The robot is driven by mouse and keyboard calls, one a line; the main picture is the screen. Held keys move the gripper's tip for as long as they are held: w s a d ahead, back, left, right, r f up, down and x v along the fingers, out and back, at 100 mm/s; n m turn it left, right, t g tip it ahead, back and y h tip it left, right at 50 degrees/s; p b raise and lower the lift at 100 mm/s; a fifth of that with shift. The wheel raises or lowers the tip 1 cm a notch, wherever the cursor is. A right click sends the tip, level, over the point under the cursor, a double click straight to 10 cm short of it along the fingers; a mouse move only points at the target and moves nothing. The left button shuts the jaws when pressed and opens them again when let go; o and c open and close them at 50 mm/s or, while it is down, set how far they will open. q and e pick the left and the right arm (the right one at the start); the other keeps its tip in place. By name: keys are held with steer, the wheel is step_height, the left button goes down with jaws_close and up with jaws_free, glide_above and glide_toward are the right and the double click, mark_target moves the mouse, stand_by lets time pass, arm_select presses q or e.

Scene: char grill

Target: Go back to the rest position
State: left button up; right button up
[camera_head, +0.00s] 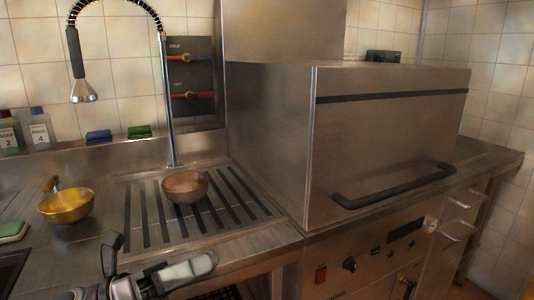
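My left gripper (160,250) is at the bottom left of the head view, in front of the sink counter's near edge. One dark finger points up and a paler finger lies to the right. The fingers stand apart, and I see nothing held between them. A copper-coloured bowl (185,188) sits upright on the slotted drainboard (235,226), beyond the gripper. A yellow-gold bowl (66,207) stands on the counter to the left. My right gripper is not in view.
The large closed steel grill (265,140) with a dark handle (395,188) fills the centre and right. A spray tap (84,92) hangs above the counter. Soap bottles (40,130) and blue (99,136) and green (139,131) sponges stand on the back ledge.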

arm_select(q)
steer(key=a+f+n+t+y+p, duration=0.1)
steer(key=a+f+n+t+y, duration=0.2)
steer(key=f+n+t+y, duration=0.75)
steer(key=a+f+n+t+y+p, duration=0.1)
steer(key=a+f+n+y, duration=0.25)
steer(key=n, duration=1.45)
steer(key=s+a+f+n+g+y, duration=0.1)
steer(key=s+f+n+g+y, duration=0.1)
steer(key=s+f+n, duration=0.4)
steer(key=s+a+f+n+g+y+p, duration=0.1)
steer(key=s+a+f+n+g+y, duration=0.1)
steer(key=s+f+n+g, duration=0.3)
steer(key=s+f+n, duration=0.1)
steer(key=s+f, duration=0.2)
steer(key=f, duration=0.4)
steer(key=shift+a+n+y, duration=0.25)
steer(key=shift+n+y, duration=0.05)
steer(key=shift+n, duration=0.05)
